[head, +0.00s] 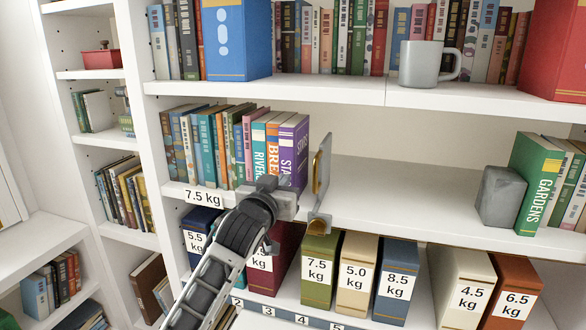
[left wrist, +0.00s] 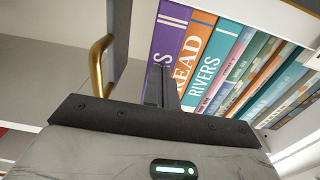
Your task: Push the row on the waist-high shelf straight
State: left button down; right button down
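On the waist-high shelf (head: 420,205), a row of books (head: 208,145) stands at the left, ending with the RIVERS, BREAD and purple STARS (head: 294,150) books. The same row shows in the left wrist view, with STARS (left wrist: 168,40) nearest. A grey upright panel with a brass handle (head: 321,172) stands just right of STARS; the handle also shows in the left wrist view (left wrist: 97,65). My left gripper (head: 284,182) is in front of STARS, hiding its lower spine. Its fingers look close together with nothing between them; contact is unclear. My right gripper is out of view.
The shelf is bare right of the panel, up to a grey block (head: 500,196) and the green GARDENS book (head: 535,180). Weight-labelled boxes (head: 320,270) stand below. A grey mug (head: 425,65) stands on the shelf above.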

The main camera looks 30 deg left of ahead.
pick_arm(q)
jog(key=shift+x, duration=0.8)
jog(key=p+v, duration=0.1)
jog(key=v, duration=0.3)
jog(key=shift+p, duration=0.35)
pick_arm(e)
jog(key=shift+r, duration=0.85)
pick_arm(q)
jog(key=s+d+f+m+g+h, duration=0.1)
jog(key=s+d+f, duration=0.2)
jog(key=f, duration=0.4)
jog(key=s+d+f+m+g+h, duration=0.1)
jog(key=s+d+f+h, duration=0.15)
jog(key=f, duration=0.45)
jog(key=s+d+f+m+g+h, duration=0.1)
jog(key=s+d+f+m+g, duration=0.1)
jog(key=s+d+f, duration=0.3)
jog(key=s+d+f+g+h, duration=0.1)
jog(key=s+d+f, duration=0.3)
jog(key=s+f, duration=0.3)
jog(key=s+d+f+m+g+h, duration=0.1)
jog(key=s+d+f+g, duration=0.1)
jog(key=s+d+f, duration=0.2)
jog(key=s+f, duration=0.3)
jog(key=s, duration=0.1)
jog(key=shift+d, duration=0.3)
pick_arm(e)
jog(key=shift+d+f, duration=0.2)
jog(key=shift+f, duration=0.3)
